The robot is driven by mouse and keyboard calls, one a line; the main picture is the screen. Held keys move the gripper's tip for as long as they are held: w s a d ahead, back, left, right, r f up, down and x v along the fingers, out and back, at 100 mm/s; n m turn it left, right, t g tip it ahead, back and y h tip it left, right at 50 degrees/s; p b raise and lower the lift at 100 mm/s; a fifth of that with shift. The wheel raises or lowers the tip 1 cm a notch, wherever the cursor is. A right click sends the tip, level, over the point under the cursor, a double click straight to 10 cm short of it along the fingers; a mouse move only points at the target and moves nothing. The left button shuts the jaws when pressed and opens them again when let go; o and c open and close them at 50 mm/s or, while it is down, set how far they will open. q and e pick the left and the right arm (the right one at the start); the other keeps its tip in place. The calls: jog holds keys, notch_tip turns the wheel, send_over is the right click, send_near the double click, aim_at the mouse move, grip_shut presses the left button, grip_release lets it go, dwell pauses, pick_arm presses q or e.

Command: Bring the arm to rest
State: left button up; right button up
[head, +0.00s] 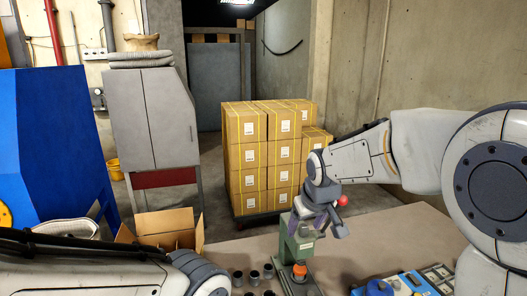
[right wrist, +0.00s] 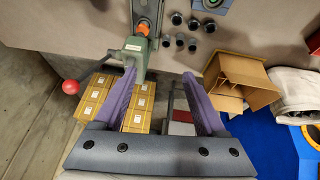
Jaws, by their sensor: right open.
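My right arm reaches in from the right in the head view. Its gripper (head: 304,212) hangs over the bench beside the top of a green press (head: 301,246). In the right wrist view the two purple fingers of that gripper (right wrist: 168,75) stand wide apart with nothing between them. The green press (right wrist: 134,48) shows just past the left fingertip; whether they touch I cannot tell. A red ball knob (right wrist: 70,87) sits to the left, and shows in the head view (head: 342,201) too. My left arm lies low at the left of the head view; its gripper is out of sight.
An orange piece (head: 299,271) sits at the press base. Several dark cups (head: 253,277) stand left of it. An open cardboard box (head: 165,222) is farther left, a blue tray (head: 420,283) at right. Stacked cartons (head: 263,150) stand behind the bench (head: 365,238).

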jog(key=s+a+f+n+g, duration=0.1)
jog(key=s+a+f, duration=0.1)
jog(key=s, duration=0.8)
jog(key=s+a+f+n+g+b, duration=0.1)
jog(key=s+f, duration=0.3)
jog(key=s, duration=0.6)
jog(key=s+a+f+n+g+b, duration=0.1)
jog(key=s+a+f+g, duration=0.2)
jog(key=s, duration=0.7)
jog(key=shift+s+a+n, duration=0.2)
jog(key=shift+n, duration=0.2)
jog(key=shift+f, duration=0.1)
